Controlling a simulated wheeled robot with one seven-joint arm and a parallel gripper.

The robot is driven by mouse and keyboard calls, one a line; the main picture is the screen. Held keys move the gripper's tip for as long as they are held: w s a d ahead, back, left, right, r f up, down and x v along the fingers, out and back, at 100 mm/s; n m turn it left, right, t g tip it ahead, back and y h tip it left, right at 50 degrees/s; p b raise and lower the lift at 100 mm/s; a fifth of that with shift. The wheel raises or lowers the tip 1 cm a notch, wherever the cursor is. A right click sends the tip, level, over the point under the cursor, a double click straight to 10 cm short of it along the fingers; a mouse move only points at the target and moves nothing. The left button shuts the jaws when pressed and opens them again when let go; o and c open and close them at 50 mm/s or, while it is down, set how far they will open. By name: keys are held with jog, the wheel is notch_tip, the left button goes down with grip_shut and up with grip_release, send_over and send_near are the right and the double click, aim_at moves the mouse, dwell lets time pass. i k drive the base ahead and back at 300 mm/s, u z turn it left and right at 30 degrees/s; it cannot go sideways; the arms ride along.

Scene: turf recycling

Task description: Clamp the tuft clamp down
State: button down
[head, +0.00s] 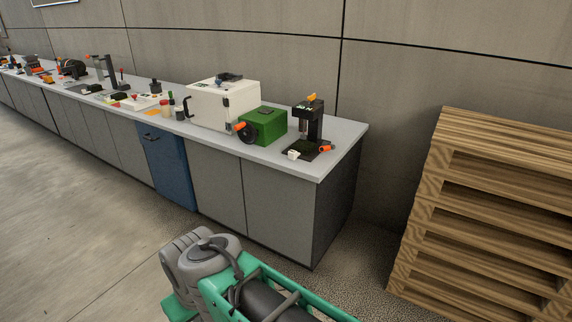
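A black upright device (314,122) stands near the right end of the long counter. It has an orange part on top and what looks like a small green display. A dark green turf-like patch (302,145) lies at its base. A small orange handle-like part (326,148) sits at its right, and a small white part (293,155) at its front left. The tuft clamp appears to be part of this device, but it is too small to tell whether it is up or down.
A green box (267,126) with a black wheel and orange knob stands left of the device, beside a white cabinet (222,103). More tools line the counter (343,137) farther left. The floor (90,225) in front is clear.

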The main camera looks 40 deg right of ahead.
aim_at(323, 149)
jog(key=u, duration=0.1)
jog(key=i, duration=1.7)
jog(key=z, duration=1.35)
jog(key=i, duration=0.7)
jog(key=z, duration=0.75)
jog(key=i, duration=0.45)
